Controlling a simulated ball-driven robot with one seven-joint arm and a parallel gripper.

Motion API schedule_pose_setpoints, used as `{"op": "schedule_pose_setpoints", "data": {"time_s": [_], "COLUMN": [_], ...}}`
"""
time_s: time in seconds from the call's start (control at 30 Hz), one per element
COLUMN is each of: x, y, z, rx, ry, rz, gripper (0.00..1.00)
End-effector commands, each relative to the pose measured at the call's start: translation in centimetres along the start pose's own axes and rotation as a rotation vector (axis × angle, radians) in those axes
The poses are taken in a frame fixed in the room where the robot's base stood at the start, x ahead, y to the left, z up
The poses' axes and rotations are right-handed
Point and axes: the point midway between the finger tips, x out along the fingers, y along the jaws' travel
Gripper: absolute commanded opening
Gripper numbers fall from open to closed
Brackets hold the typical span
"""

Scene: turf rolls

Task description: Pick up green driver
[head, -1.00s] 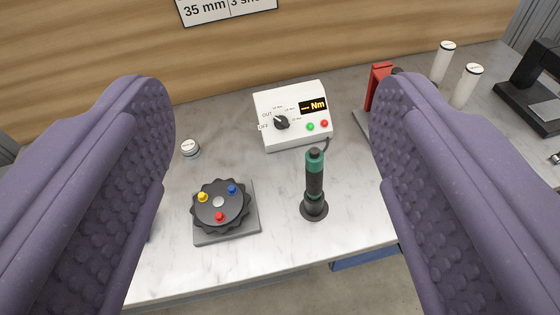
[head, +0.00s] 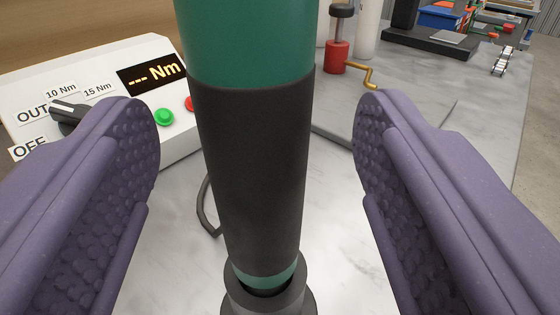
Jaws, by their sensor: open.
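The green driver (head: 255,165) stands upright in its dark round holder (head: 268,297) on the marble-look bench. It has a green upper part and a black grip sleeve, and its top is cut off by the picture's upper edge. My gripper (head: 256,125) is open, with one purple padded finger on each side of the driver. Clear gaps show between the driver and both fingers, and neither finger seems to touch it.
A white controller box (head: 95,95) with a dial and a "--- Nm" display stands behind on the left. A dark cable (head: 207,205) runs near the driver. A red device with a brass crank (head: 350,62) stands behind on the right. A black stand (head: 440,48) is farther back.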

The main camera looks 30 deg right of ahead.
Motion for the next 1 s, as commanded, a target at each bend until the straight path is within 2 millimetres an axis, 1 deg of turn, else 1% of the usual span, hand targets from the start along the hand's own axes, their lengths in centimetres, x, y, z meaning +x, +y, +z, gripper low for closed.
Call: {"op": "schedule_pose_setpoints", "data": {"time_s": [0.03, 0.07, 0.1, 0.2, 0.3, 0.47, 0.5, 0.57, 0.6, 0.73, 0.93, 1.0], "x": [0.9, 1.4, 2.0, 3.1, 3.5, 3.5, 3.5, 3.5, 3.5, 3.5, 3.5, 3.5], "y": [0.0, 0.0, 0.0, 0.0, 0.0, 0.0, 0.0, 0.0, 0.0, 0.0, -0.1, -0.1], "z": [0.9, 1.1, 0.9, 0.7, 0.6, 0.5, 0.5, 0.5, 0.5, 0.5, 0.4, -0.1], "rx": [0.001, 0.001, 0.002, 0.002, 0.001, 0.002, 0.002, 0.002, 0.002, 0.002, 0.003, 0.004], "ry": [0.001, 0.001, 0.001, 0.0, 0.0, -0.001, -0.001, -0.001, -0.001, -0.001, 0.001, 0.001], "rz": [0.002, 0.002, 0.001, 0.001, 0.0, -0.001, -0.001, -0.001, -0.001, -0.001, -0.001, -0.001], "gripper": [0.69, 0.69, 0.69, 0.69, 0.69, 0.69, 0.59, 0.46, 0.36, 0.07, 0.07, 0.07]}}
